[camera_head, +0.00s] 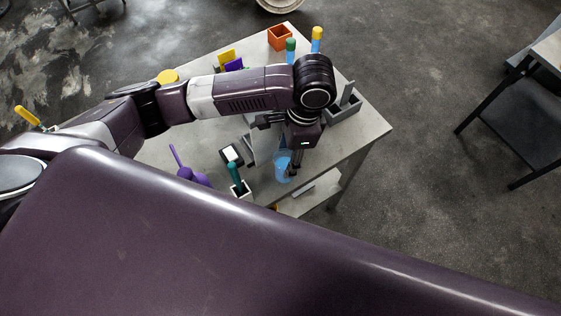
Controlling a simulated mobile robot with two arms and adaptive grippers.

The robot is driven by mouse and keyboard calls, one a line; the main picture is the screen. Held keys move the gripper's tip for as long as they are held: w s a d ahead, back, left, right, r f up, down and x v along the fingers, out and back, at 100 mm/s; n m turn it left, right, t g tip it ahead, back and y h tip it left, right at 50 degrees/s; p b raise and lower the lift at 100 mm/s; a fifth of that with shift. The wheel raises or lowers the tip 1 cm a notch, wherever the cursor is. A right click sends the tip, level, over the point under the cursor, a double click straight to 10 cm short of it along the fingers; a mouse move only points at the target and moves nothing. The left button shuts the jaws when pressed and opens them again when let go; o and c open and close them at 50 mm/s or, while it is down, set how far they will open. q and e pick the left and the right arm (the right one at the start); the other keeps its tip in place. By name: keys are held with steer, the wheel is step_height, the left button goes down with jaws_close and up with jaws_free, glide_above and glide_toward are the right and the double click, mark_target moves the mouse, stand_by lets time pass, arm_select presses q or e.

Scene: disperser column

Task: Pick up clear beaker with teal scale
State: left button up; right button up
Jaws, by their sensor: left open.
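A small see-through blue-tinted vessel (283,169), which looks like the beaker, stands near the table's front right edge. A scale on it is too small to make out. My left gripper (291,167) points down right at this vessel, with a dark finger along its right side. The gripper is open. The wrist covers part of the vessel's surroundings, and I cannot tell whether the fingers touch it. My right gripper is not in view.
A grey table (368,128) carries a grey holder (345,110), an orange box (279,38), a purple scoop-like item (190,176), a teal-handled item in a white holder (236,178) and a dark device (231,154). Several colourful tubes stand at the back.

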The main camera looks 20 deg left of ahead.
arm_select(q)
steer(key=shift+s+f, duration=0.25)
steer(key=f+p, duration=0.1)
steer(key=f, duration=0.2)
steer(key=a+f+p, duration=0.1)
steer(key=f, duration=0.2)
steer(key=shift+a+f, duration=0.15)
steer(key=shift+s+f, duration=0.1)
steer(key=shift+f, duration=0.25)
steer(key=shift+c, duration=0.4)
steer(key=c, duration=0.9)
steer(key=shift+o, duration=0.2)
steer(key=shift+r, duration=0.15)
